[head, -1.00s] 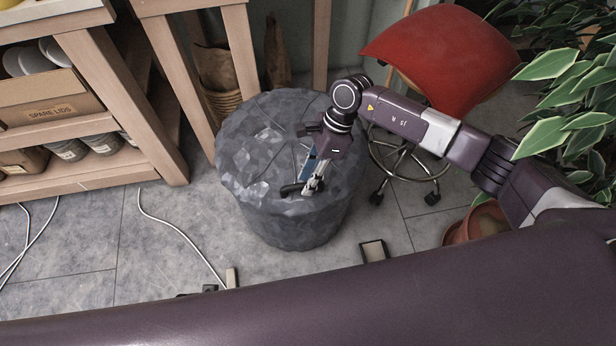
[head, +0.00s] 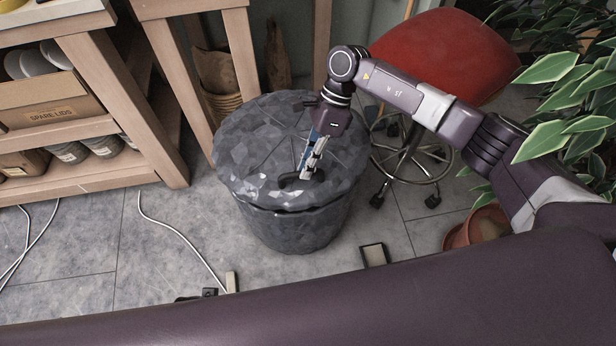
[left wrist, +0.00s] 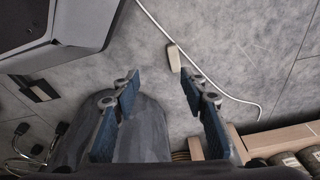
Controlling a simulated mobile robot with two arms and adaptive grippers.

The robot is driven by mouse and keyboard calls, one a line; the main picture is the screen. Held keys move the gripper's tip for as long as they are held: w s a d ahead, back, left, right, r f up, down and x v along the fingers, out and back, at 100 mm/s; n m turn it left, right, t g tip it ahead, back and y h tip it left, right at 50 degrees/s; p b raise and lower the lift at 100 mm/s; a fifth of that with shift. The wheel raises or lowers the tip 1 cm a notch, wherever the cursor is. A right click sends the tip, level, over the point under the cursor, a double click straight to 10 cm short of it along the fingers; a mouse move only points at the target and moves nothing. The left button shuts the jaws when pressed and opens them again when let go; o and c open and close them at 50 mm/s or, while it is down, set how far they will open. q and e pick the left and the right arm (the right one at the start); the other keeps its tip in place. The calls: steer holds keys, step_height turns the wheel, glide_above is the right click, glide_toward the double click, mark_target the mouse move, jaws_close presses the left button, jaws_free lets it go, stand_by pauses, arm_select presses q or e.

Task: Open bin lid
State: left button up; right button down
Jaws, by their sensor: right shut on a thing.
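The bin (head: 298,232) is a round, dark grey faceted tub on the floor in the middle of the head view. Its lid (head: 252,150) is tilted, with the near edge raised and a dark gap under it. My right gripper (head: 305,174) reaches in from the right and is shut on the dark lid handle (head: 286,182) near that edge. The fingertips partly hide the handle. My left gripper (left wrist: 158,84) shows only in the left wrist view, open and empty. The bin (left wrist: 148,125) shows beyond its fingers there.
A wooden shelf (head: 95,180) with a spare-lids box (head: 45,105) stands left of the bin. A red stool (head: 440,55) stands behind my right arm, and a leafy plant (head: 570,110) at the right. A white cable (head: 185,238) lies on the floor.

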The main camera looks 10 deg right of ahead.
arm_select(q)
steer(key=shift+w+d+r+b, duration=0.1)
steer(key=shift+w+r+b, duration=0.25)
steer(key=shift+r, duration=0.55)
steer(key=shift+w+r+b, duration=0.25)
steer(key=shift+w+r, duration=0.05)
steer(key=shift+r, duration=0.55)
steer(key=shift+w+d+r+b, duration=0.1)
steer(key=shift+w+r+b, duration=0.25)
steer(key=shift+r, duration=0.55)
arm_select(e)
steer(key=w+r, duration=0.5)
steer(key=r, duration=0.3)
steer(key=w+r, duration=0.6)
steer(key=r, duration=0.3)
steer(key=shift+w, duration=0.15)
steer(key=shift+d, duration=0.15)
steer(key=c, duration=2.3)
jaws_free()
steer(key=o, duration=0.4)
steer(key=shift+w+f, duration=0.25)
steer(key=shift+w, duration=0.1)
steer(key=shift+c, duration=0.2)
arm_select(q)
steer(key=shift+w+a, duration=0.1)
steer(key=shift+w, duration=0.05)
arm_select(e)
steer(key=shift+r, duration=0.15)
steer(key=shift+s, duration=0.1)
